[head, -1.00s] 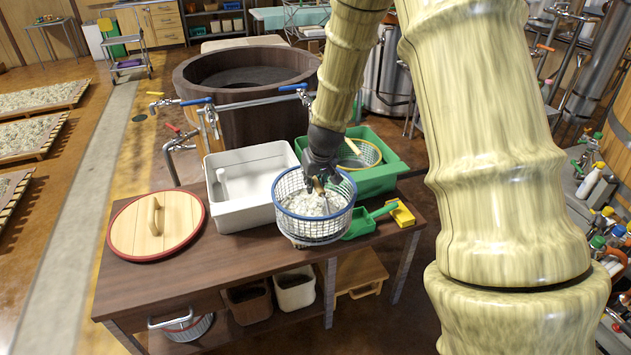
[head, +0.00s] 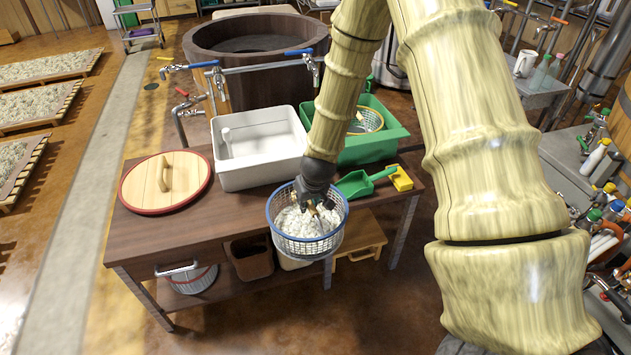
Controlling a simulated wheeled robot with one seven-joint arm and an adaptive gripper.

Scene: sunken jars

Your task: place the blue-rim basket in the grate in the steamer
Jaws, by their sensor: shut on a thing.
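The blue-rim basket (head: 301,244) is a pale mesh basket with a blue rim, filled with whitish lumps. It hangs roughly upright from my gripper (head: 316,203), overlapping the front edge of the wooden table and apparently clear of the top. My gripper points down into the basket and is shut on it, seemingly at a small upright handle in the middle; the fingertips are partly hidden. No grate shows, and I cannot tell which vessel is the steamer. A large round wooden tub (head: 215,70) with a dark inside stands behind the table.
On the table (head: 165,245) are a round red-edged wooden lid (head: 190,182), a white bin (head: 235,180), a green tub (head: 375,150) holding another basket, a green scoop (head: 355,184) and a yellow block (head: 399,178). Taps stand behind. Bottles crowd the right side. Floor in front is free.

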